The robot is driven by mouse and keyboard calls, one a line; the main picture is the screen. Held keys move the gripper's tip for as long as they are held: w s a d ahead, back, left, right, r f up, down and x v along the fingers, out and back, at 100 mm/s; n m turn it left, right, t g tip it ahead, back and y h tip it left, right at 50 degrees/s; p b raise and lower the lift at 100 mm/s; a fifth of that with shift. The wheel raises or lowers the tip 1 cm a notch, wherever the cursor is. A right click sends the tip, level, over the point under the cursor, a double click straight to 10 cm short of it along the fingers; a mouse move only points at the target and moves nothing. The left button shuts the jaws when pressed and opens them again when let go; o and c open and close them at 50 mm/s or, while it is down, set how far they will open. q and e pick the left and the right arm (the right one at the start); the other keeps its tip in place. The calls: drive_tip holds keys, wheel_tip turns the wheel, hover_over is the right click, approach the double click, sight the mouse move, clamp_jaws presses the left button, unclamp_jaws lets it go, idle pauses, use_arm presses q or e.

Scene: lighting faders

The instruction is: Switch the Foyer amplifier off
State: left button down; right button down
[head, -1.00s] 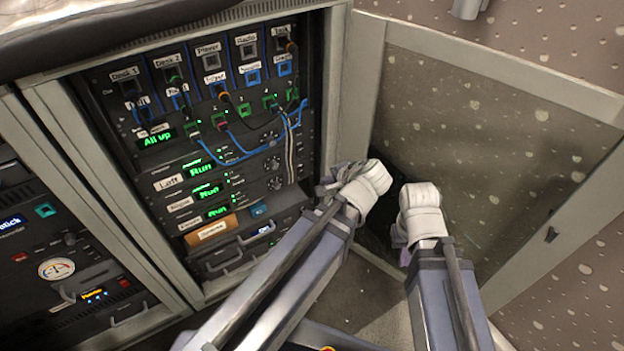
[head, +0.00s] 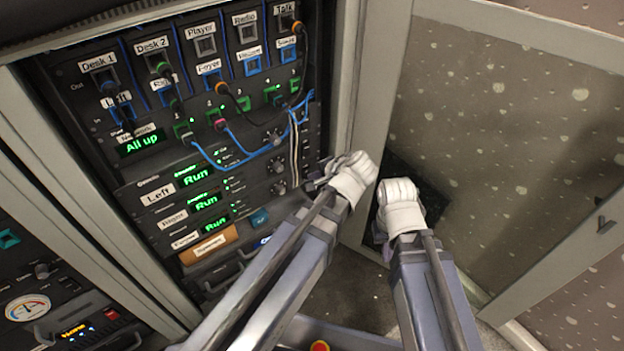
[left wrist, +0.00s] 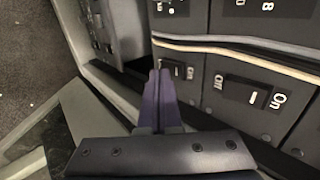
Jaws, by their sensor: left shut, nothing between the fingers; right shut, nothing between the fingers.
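The Foyer amplifier seems to be the lowest of three units, below Left and a middle one. Its small label (head: 185,238) is hard to read and its green display (head: 214,225) says Run. My left gripper (head: 314,186) is shut and empty at the right edge of the rack. In the left wrist view, its fingertips (left wrist: 166,76) are at or just before a black rocker switch (left wrist: 178,68), partly hiding it; contact is unclear. A second rocker switch (left wrist: 253,93) marked On sits to the right. My right gripper (head: 381,232) is shut, mostly hidden by its wrist, away from the rack.
Blue and black patch cables (head: 246,153) hang across the patch panel above the amplifiers. Pale cables (left wrist: 240,50) run past the switches in the wrist view. An open cabinet door (head: 480,130) stands to the right. Another rack (head: 50,290) is at the lower left.

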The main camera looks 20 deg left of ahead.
use_arm(q)
drive_tip(key=shift+w+a, duration=0.1)
drive_tip(key=shift+a, duration=0.05)
drive_tip(key=shift+w+a+f+b, duration=0.15)
drive_tip(key=shift+a+f+b, duration=0.05)
drive_tip(key=shift+f+b, duration=0.2)
drive_tip(key=shift+r, duration=0.2)
